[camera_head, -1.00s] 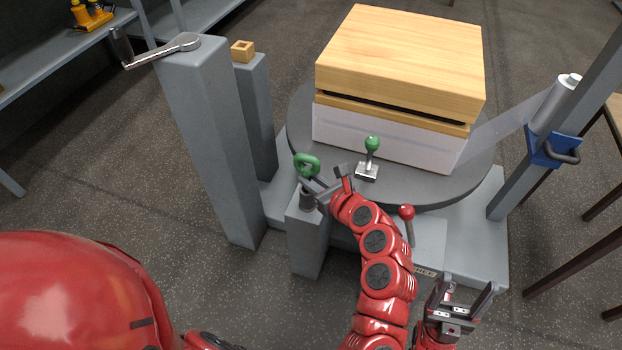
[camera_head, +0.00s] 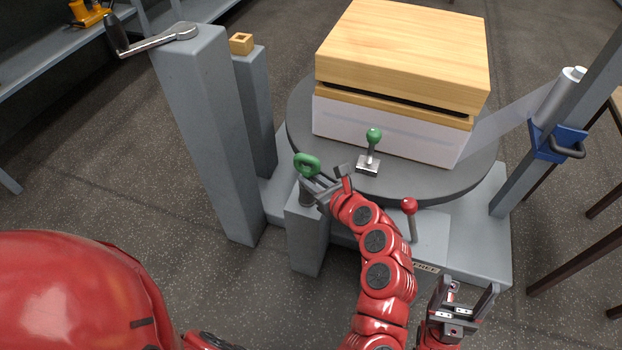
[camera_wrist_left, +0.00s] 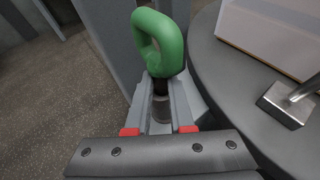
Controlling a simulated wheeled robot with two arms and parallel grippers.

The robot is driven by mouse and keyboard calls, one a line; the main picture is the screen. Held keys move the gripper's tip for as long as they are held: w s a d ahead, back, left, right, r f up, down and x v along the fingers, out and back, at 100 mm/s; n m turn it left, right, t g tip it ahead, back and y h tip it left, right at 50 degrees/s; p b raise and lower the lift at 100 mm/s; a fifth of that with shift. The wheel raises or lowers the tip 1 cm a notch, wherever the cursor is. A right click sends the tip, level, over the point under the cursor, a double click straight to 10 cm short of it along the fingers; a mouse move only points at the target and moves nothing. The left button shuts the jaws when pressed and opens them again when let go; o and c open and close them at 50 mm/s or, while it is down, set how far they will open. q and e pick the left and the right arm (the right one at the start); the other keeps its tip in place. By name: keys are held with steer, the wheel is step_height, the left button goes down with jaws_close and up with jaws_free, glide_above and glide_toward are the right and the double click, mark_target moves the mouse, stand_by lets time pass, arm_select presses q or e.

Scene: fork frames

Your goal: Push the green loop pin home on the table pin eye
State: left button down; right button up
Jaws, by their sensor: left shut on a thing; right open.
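The green loop pin (camera_head: 306,163) stands at the left front edge of the round turntable, above a short grey post (camera_head: 305,240). My left gripper (camera_head: 314,184) is shut on it just below the loop. In the left wrist view the green loop (camera_wrist_left: 163,42) rises beyond the fingertips, with a dark round shank or collar (camera_wrist_left: 160,106) between the fingers. The pin eye at the post's top is mostly hidden by my gripper; I cannot tell how deep the pin sits. My right gripper (camera_head: 462,306) is open and empty at the lower right.
The round dark turntable (camera_head: 440,190) carries a wood-topped white box (camera_head: 400,60) and a green-knobbed lever (camera_head: 373,136). A red-knobbed lever (camera_head: 409,207) stands at the front. A tall grey post with a crank (camera_head: 160,42) stands left, a blue bracket (camera_head: 556,142) right.

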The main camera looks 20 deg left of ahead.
mark_target(310, 170)
arm_select(q)
steer(key=shift+f+b, duration=0.45)
steer(key=shift+f, duration=0.05)
steer(key=shift+r, duration=0.1)
steer(key=shift+r+p, duration=1.7)
steer(key=shift+r, duration=0.9)
steer(key=shift+f+b, duration=0.35)
steer(key=shift+f, duration=0.1)
steer(key=shift+f+b, duration=0.95)
steer(key=shift+f, duration=0.1)
steer(key=shift+f+b, duration=1.15)
steer(key=shift+f, duration=0.1)
steer(key=shift+r, duration=0.1)
